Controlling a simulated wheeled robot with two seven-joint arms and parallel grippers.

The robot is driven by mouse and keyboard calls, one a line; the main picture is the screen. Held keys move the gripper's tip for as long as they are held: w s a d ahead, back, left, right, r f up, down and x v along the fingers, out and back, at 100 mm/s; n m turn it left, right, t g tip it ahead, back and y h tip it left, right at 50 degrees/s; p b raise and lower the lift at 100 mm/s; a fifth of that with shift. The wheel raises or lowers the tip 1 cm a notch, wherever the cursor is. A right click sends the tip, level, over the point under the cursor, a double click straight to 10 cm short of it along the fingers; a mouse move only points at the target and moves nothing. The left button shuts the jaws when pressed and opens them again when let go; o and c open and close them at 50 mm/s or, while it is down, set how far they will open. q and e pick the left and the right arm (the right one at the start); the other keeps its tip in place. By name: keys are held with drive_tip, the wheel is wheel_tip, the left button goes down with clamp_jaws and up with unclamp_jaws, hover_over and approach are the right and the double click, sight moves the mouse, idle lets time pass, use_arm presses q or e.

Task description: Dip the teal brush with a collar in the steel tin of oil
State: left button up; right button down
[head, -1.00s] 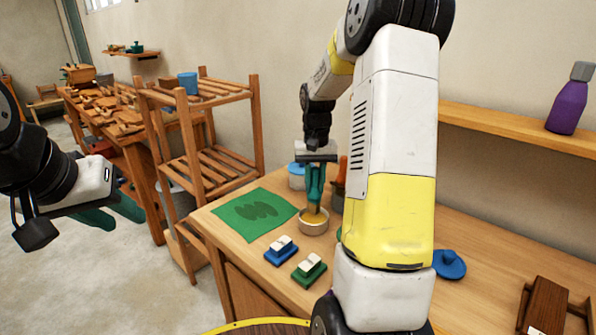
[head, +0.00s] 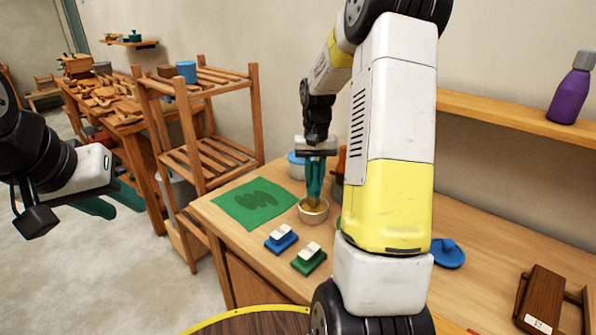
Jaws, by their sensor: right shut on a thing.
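The steel tin (head: 313,217) stands on the wooden bench, to the right of a green cloth. My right gripper (head: 314,186) points straight down above the tin, shut on the teal brush. Its teal fingers hide most of the brush, so the handle and collar are hard to make out. The brush's yellowish bristles (head: 312,205) are inside the tin's rim; how deep they sit in the oil I cannot tell. My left gripper (head: 118,204) is at the far left over the floor, its fingers apart and empty.
The green cloth (head: 252,204) lies at the bench's left end. A blue block (head: 280,242) and a green block (head: 309,262) sit in front of the tin. A blue-lidded jar (head: 297,167) stands behind it. A wooden rack (head: 205,150) stands left of the bench.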

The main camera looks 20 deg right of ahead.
sight(315, 162)
drive_tip(key=shift+f, duration=0.55)
idle(1.2)
drive_tip(key=shift+r, duration=0.1)
drive_tip(key=shift+r, duration=3.45)
